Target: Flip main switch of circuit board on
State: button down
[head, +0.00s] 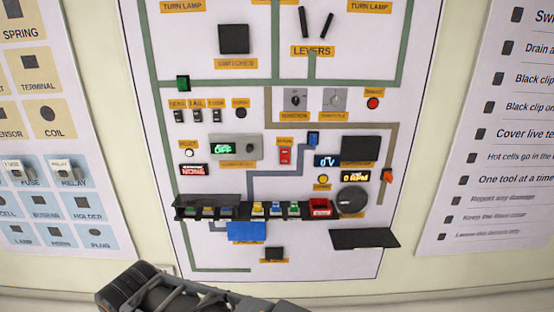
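The circuit board (345,262) is a white wall panel with green, tan and blue traces, in the middle of the head view. A small red switch (285,156) sits near its centre under an orange label too small to read surely; I cannot tell for certain that it is the main switch. Left of it, a grey plate with a dark round knob (250,148) stands beside a display (223,149) that reads OFF in green. A dark grey part of my arm crosses the bottom left, below the switches and apart from them. My gripper is not visible.
A dark shelf (183,212) with several coloured parts juts out low on the panel, and a dark flat ledge (363,239) is at its right. A parts chart (35,130) hangs left, a text sheet (500,150) right. The space before the upper panel is clear.

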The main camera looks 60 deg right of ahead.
aim_at(284, 151)
jog(key=z, duration=0.8)
jog(key=i, duration=0.9)
jog(key=z, duration=1.05)
